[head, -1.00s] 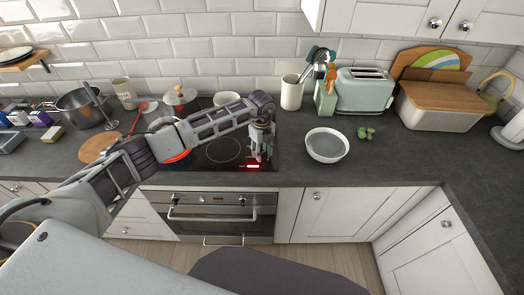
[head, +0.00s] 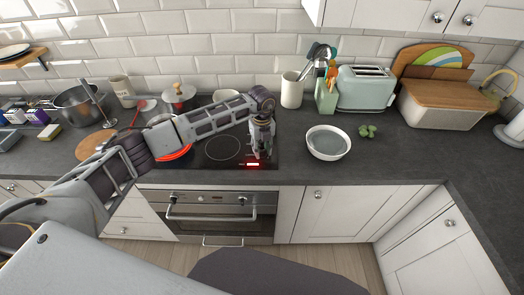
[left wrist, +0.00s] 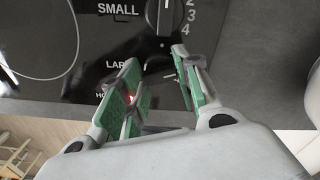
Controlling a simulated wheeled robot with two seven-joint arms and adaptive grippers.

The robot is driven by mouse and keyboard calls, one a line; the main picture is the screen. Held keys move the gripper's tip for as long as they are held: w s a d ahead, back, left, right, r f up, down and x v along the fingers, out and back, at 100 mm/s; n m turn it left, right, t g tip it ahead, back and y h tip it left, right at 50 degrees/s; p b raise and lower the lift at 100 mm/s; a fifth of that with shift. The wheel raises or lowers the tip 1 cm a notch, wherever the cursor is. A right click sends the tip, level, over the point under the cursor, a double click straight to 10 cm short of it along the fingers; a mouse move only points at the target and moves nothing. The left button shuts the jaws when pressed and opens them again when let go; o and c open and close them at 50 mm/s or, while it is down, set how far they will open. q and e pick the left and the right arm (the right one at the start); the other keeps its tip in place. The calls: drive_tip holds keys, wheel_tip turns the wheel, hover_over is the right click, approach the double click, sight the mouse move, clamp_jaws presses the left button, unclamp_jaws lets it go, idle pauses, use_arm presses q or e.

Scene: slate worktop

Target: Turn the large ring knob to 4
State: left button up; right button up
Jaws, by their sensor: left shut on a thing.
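The black large ring knob (left wrist: 160,82) sits on the black hob beside the "LARGE" label, which is partly covered. The fingers of my left gripper (left wrist: 154,76) stand on both sides of it and are shut on it. The fingers hide much of the knob, and I cannot read its setting. In the head view my left gripper (head: 262,154) points down at the hob's front right corner. The small ring knob (left wrist: 163,14) is just beyond, with a white pointer line and 2, 3 and 4 beside it. My right gripper is not in view.
A cooking ring glows red (head: 174,153) under my left arm. A red display (head: 252,164) is lit by the gripper. A white bowl (head: 328,143) stands right of the hob, a lidded pot (head: 178,97) behind. Clear worktop lies at the right.

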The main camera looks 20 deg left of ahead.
use_arm(q)
drive_tip(key=m+b, duration=0.4)
drive_tip(key=m, duration=0.2)
drive_tip(key=shift+m+b, duration=0.55)
drive_tip(key=shift+m, duration=0.65)
drive_tip(key=shift+m+b, duration=0.6)
drive_tip(key=shift+m, duration=0.4)
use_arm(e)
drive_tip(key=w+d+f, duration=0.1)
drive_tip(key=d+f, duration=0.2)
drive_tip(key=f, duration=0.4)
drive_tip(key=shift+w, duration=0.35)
use_arm(q)
drive_tip(key=shift+r, duration=0.1)
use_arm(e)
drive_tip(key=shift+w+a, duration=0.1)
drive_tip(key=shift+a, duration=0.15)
